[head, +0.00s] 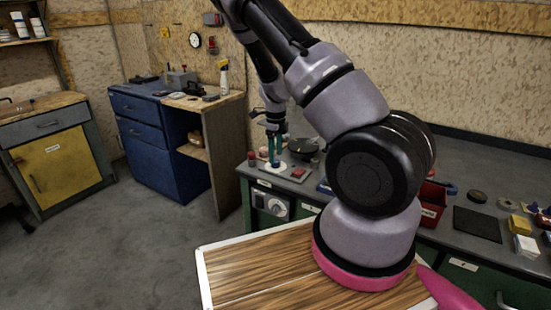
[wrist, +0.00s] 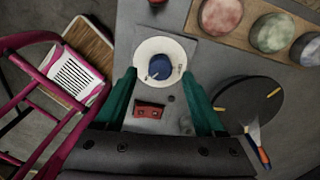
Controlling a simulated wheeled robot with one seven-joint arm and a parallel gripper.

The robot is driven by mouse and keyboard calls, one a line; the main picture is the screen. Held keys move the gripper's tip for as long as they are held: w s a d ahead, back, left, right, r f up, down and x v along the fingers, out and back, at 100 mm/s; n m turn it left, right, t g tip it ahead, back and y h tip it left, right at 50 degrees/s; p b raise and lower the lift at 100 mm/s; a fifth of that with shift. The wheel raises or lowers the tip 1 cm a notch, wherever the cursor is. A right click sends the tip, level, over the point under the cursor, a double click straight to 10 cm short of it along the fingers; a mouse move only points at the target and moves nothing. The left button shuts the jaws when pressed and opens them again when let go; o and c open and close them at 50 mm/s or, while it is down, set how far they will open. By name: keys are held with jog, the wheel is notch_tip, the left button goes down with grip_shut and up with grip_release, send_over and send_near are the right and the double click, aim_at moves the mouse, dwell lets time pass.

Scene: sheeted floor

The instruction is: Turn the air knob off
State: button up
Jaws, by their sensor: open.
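A blue knob (wrist: 159,67) sits in the middle of a round white dial (wrist: 146,48) on a grey plate in the wrist view. In the head view the white dial (head: 268,169) shows at the left end of the grey bench, mostly under my gripper. My gripper (head: 273,163) points down over the dial, its two teal fingers apart. In the wrist view my gripper (wrist: 159,76) is open and empty, with the knob appearing between its fingertips. The height of the fingertips above the knob and any contact are hard to tell.
A red switch (wrist: 149,110) lies close to the dial. A dark round disc (wrist: 248,108) is right of the gripper, and a tray with round pads (wrist: 220,17) is beyond. A red round button (head: 252,157) stands left of the dial. A red bin (head: 433,203) stands farther right.

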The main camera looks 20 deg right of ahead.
jog(key=shift+f, duration=1.2)
grip_shut()
